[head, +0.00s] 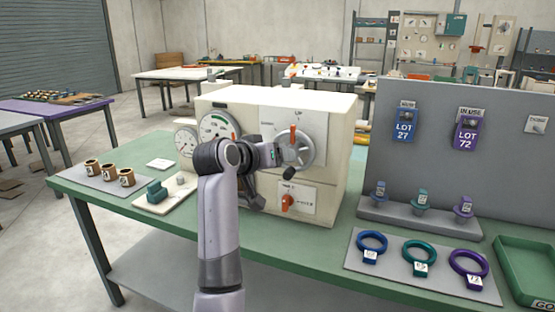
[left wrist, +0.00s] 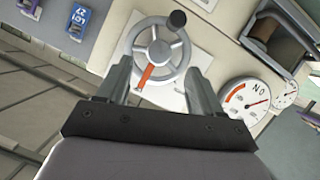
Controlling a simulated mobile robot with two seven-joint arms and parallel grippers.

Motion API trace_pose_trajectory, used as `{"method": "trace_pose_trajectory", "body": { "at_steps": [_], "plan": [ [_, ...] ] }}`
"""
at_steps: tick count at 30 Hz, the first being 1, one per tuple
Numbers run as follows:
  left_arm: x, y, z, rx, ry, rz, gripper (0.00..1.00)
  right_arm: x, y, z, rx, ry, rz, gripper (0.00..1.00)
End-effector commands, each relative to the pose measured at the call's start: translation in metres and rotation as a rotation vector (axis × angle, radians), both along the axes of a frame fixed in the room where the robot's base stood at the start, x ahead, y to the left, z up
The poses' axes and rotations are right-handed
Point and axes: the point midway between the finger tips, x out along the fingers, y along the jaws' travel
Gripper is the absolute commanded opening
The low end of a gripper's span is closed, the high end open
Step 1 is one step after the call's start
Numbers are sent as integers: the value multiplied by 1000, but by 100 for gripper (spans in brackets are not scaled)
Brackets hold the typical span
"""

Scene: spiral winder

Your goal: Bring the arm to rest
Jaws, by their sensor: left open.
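The cream winder machine (head: 335,115) stands on the green bench. On its front is a grey handwheel (head: 308,150) with a red pointer (head: 293,137) and a dark knob (head: 289,173). My left arm (head: 218,220) rises from the bottom in front of the machine. My left gripper (head: 280,154) is at the left side of the handwheel. In the left wrist view the open, empty fingers (left wrist: 160,80) frame the handwheel (left wrist: 176,52), its red pointer (left wrist: 146,76) and its dark knob (left wrist: 177,19). I cannot tell whether a finger touches the wheel.
Dials (head: 219,123) and a red switch (head: 288,201) are on the machine. Left are brown cups (head: 109,174) and a green block (head: 156,190). Right are a grey tag panel (head: 430,160), coloured rings (head: 420,258) and a green tray (head: 525,265).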

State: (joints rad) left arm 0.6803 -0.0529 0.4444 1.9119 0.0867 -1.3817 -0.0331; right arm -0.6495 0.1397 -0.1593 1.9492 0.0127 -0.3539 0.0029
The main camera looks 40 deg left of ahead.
Motion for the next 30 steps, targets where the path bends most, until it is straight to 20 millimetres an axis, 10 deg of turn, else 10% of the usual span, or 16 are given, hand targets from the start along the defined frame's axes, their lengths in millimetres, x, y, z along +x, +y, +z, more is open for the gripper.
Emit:
{"method": "trace_pose_trajectory", "body": {
  "at_steps": [20, 30],
  "plan": [
    [-1, -1, -8, 14, 9, 2, 66, 0, 0, 0, 0, 0, 0, 66],
    [-21, -25, -126, 200, 103, -33, 66, 0, 0, 0, 0, 0, 0, 66]
  ]
}}
